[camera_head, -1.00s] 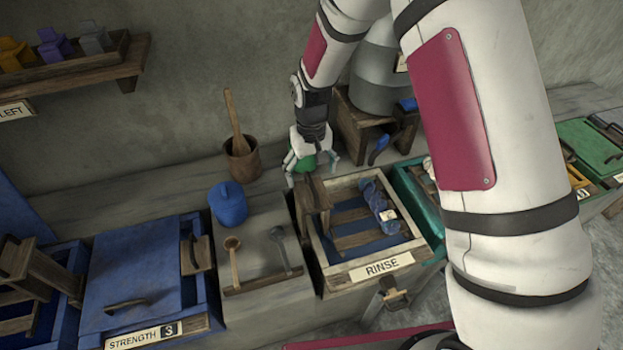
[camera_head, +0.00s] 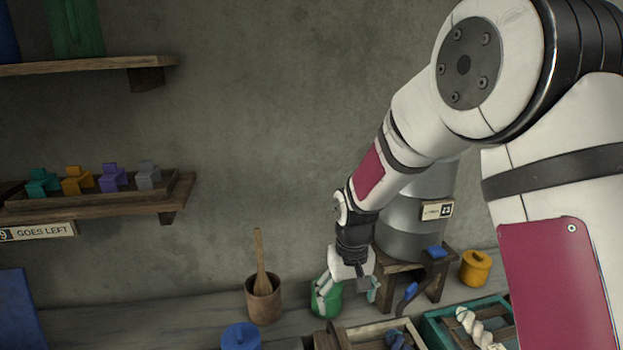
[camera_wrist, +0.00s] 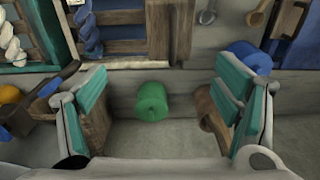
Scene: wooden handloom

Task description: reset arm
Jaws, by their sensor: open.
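My gripper (camera_head: 346,292) is at the middle right of the head view, pointing down over the back of the bench. In the wrist view its two teal-padded fingers (camera_wrist: 160,110) stand wide apart with nothing between the pads. A green lidded pot (camera_wrist: 151,102) shows beyond and between the fingers, apart from them. In the head view the green pot (camera_head: 326,299) is partly hidden behind my gripper. My arm reaches in from the right and covers much of that side.
A wooden mortar with a pestle (camera_head: 263,298) stands left of my gripper. A metal vessel (camera_head: 418,215) on a wooden stand is close on its right. A yellow pot (camera_head: 475,268) and a blue pot (camera_head: 240,337) are nearby. A shelf (camera_head: 100,210) holds several coloured blocks.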

